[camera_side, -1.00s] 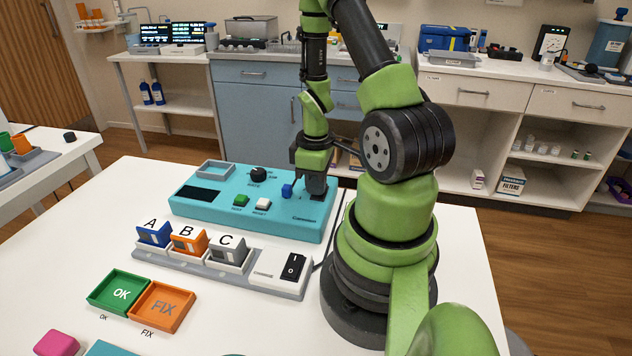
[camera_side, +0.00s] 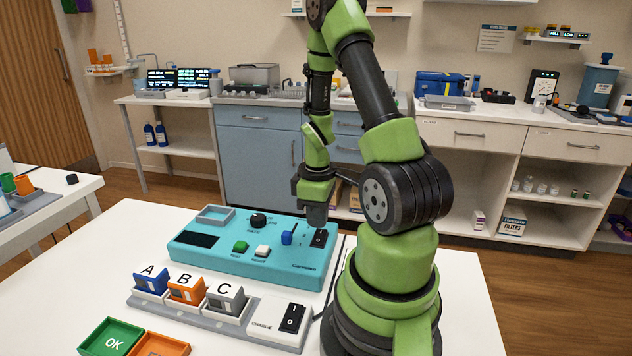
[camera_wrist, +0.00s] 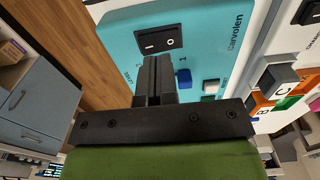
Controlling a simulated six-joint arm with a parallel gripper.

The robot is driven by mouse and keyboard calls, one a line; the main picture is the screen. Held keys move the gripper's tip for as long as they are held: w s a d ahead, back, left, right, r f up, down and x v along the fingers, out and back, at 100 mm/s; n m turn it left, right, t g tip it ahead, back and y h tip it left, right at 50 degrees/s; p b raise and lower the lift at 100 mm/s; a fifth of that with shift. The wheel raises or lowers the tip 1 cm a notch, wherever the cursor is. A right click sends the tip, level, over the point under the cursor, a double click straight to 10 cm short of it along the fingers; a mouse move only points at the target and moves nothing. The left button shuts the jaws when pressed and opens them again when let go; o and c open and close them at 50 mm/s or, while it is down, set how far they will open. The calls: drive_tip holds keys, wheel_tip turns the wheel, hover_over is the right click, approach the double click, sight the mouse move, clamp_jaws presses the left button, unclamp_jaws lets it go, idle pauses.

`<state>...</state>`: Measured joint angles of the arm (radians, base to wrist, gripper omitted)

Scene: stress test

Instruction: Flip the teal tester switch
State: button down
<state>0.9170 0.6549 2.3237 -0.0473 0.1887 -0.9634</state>
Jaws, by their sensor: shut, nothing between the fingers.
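The teal tester (camera_side: 205,258) lies on the white table, with a black rocker switch (camera_side: 319,237) marked I and O at its right end. In the wrist view the switch (camera_wrist: 158,39) is in plain sight just beyond my fingertips. I cannot tell for sure which side of it is pressed down. My gripper (camera_side: 314,222) is shut and empty, pointing down just above the switch. In the wrist view its two dark fingers (camera_wrist: 156,75) are together, and a small gap seems to separate them from the switch.
A green OK tray (camera_side: 112,338) is front left.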

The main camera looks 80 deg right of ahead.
sight(315, 241)
wheel_tip(315, 241, up, 12)
drive_tip(key=a, duration=0.1)
drive_tip(key=shift+a+f, duration=0.15)
drive_tip(key=shift+a, duration=0.2)
idle(0.4)
